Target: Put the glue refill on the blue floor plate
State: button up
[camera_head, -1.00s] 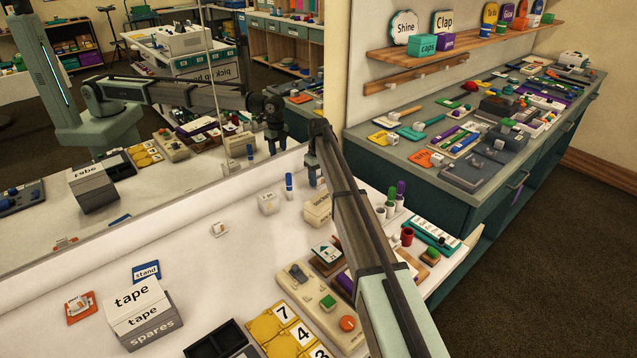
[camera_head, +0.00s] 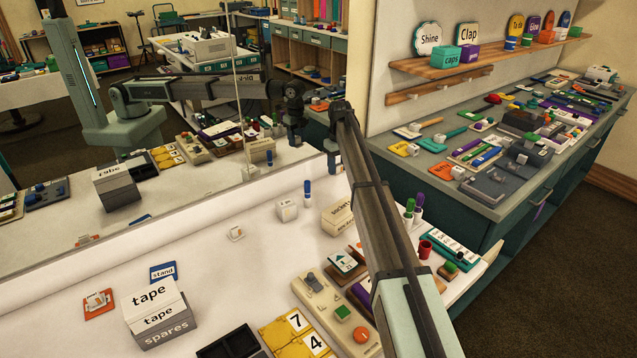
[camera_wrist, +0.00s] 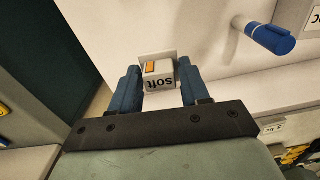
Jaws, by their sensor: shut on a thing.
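In the wrist view my gripper (camera_wrist: 158,88) is shut on a small white box (camera_wrist: 159,70) with an orange stripe and the word "soft"; I cannot tell whether this is the glue refill. In the head view my gripper (camera_head: 332,163) hangs near the mirror at the table's back, and the held box cannot be made out. A blue plate lettered "stand" (camera_head: 163,271) lies bare on the white table at left, well away from my gripper. A small white piece with an orange mark (camera_head: 236,233) lies mid-table.
An orange plate (camera_head: 99,304) bearing a small piece and stacked "tape" and "spares" boxes (camera_head: 163,331) are near the blue plate. A blue marker (camera_head: 307,191), white cube (camera_head: 287,210) and cream box (camera_head: 337,218) stand near my gripper. A mirror (camera_head: 190,190) borders the back.

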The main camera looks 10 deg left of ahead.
jog(key=shift+r, duration=0.8)
notch_tip(320, 180, up, 5)
jog(key=shift+r, duration=0.1)
jog(key=shift+s+a+r, duration=0.15)
jog(key=shift+s+a, duration=0.2)
jog(key=shift+a, duration=0.3)
jog(key=s+a, duration=0.7)
jog(key=a, duration=0.4)
jog(key=s+a, duration=0.8)
jog(key=a, duration=0.3)
jog(key=n, duration=0.1)
send_over(163, 274)
notch_tip(163, 274, down, 4)
jog(key=shift+w+f, duration=0.1)
jog(key=shift+f, duration=5.45)
jog(key=shift+f, duration=0.15)
